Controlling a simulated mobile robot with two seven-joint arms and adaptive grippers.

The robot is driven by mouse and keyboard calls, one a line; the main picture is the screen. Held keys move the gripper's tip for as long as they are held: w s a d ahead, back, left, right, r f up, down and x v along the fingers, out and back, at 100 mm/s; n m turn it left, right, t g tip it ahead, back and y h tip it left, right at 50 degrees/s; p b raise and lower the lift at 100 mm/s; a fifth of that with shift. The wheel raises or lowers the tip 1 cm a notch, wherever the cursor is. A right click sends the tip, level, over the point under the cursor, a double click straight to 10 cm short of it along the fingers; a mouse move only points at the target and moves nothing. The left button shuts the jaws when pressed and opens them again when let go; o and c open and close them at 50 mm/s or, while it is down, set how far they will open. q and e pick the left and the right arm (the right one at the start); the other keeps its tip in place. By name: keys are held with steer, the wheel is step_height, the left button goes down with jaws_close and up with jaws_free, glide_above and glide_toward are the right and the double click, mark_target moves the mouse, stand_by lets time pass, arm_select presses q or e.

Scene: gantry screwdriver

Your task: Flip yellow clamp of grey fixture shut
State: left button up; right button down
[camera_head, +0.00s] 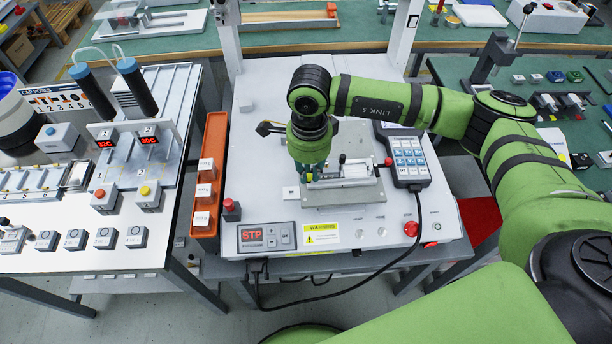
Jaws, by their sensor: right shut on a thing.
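The grey fixture (343,194) is a flat plate with a raised light block, lying on the white gantry station (275,100). My right gripper (309,172) points down at the left end of the fixture, close against its raised block. Its fingers are shut on a small part there, which by its place is the yellow clamp. The clamp itself is hidden behind the fingers and wrist, so I cannot tell its angle. A small black lever knob (342,158) stands to the right of the fingers. My left gripper is not in view.
A handheld control pad (408,160) lies just right of the fixture, with its cable running down the front. An orange bin (211,170) stands left. A red knob (411,229), a yellow warning label (321,234) and an STP display (266,237) are in front. Gantry posts rise behind.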

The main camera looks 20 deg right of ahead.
mark_target(311, 176)
steer(key=shift+s+d+f+n+b, duration=0.1)
steer(key=shift+d+n+b, duration=0.1)
steer(key=shift+n+b, duration=0.6)
steer(key=c, duration=1.2)
jaws_free()
step_height(311, 176, up, 12)
